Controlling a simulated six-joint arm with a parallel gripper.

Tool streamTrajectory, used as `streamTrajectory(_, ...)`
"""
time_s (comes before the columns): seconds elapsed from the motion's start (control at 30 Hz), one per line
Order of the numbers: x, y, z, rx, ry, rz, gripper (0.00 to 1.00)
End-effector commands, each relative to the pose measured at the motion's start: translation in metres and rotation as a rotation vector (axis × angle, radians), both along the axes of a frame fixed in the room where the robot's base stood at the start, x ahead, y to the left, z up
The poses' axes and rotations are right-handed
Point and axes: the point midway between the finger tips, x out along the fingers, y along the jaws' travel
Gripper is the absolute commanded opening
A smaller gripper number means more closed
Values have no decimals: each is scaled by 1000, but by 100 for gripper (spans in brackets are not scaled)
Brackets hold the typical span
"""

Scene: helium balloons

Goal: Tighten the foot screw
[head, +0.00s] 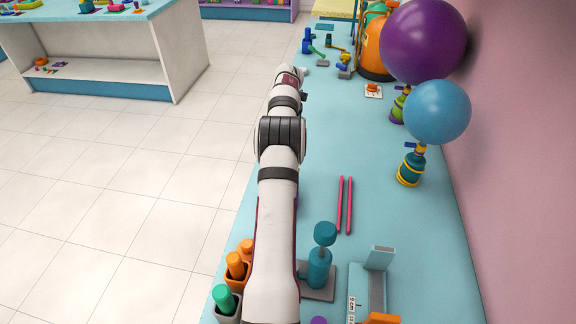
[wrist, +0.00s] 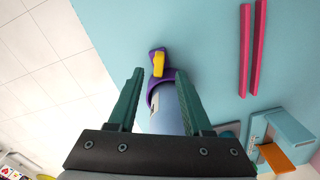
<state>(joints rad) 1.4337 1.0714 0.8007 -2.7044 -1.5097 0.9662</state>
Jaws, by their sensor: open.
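My gripper (wrist: 160,75) is open in the wrist view, with its two dark green fingers spread. Between and beyond them is a light blue cylinder (wrist: 168,112) with a purple collar and a yellow piece (wrist: 158,63) at its top. I cannot tell whether the fingers touch it. The gripper and this cylinder are hidden by my arm in the head view. I cannot clearly make out the foot screw in either view.
Two pink sticks (head: 345,205) lie on the blue table. A teal device (head: 320,262) on a grey base and a light blue gauge (head: 380,258) stand near the front. Orange (head: 236,268) and green (head: 225,300) pieces sit at the left edge. Balloons on bottles (head: 411,165) stand right.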

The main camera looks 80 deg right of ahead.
Motion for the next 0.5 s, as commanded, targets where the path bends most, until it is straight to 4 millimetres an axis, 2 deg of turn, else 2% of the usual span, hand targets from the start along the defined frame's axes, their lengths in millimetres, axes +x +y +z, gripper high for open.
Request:
streamTrajectory(0.1,0,1,-30,3,0,1,50)
streamTrajectory(0.2,0,1,-47,3,-1,0,50)
streamTrajectory(0.33,0,0,-58,1,-1,2,50)
streamTrajectory(0.5,1,0,-61,-1,-2,1,50)
